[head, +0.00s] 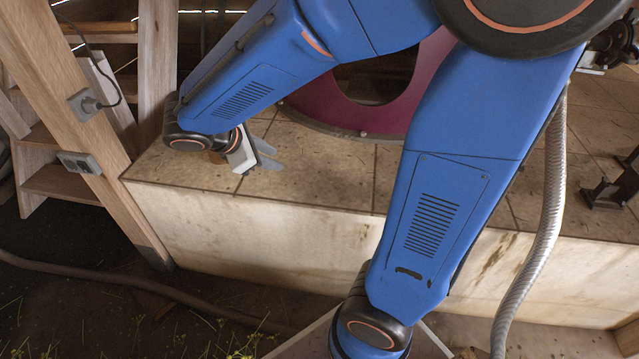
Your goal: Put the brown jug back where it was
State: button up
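My gripper (271,158) is at the left part of the tiled platform, just above or at its top; I cannot tell the exact height. Its two grey fingers point to the right and stand apart, with nothing visible between them. I cannot make out a brown jug in the head view. A small brown patch (216,157) shows beside my wrist, and I cannot tell what it belongs to. My blue arm hides much of the middle of the platform.
The tiled platform (330,184) has bare room along its front left. A dark red round-edged body (330,116) with a dark opening stands behind. A dark metal bracket (612,190) sits at right. A ribbed hose (545,240) hangs over the front. Wooden posts (75,110) and steps (62,183) stand left.

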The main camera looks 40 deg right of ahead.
jog(key=s+d+r+m+t+y, duration=0.1)
jog(key=s+r+m+y, duration=0.1)
jog(key=s+m+y, duration=0.2)
jog(key=s+d+r+m+t+y, duration=0.1)
jog(key=s+m+y, duration=0.3)
jog(key=s+m, duration=0.6)
jog(key=shift+s+r+m, duration=0.3)
jog(key=shift+s+r, duration=0.1)
jog(key=shift+s, duration=1.65)
jog(key=shift+d, duration=0.1)
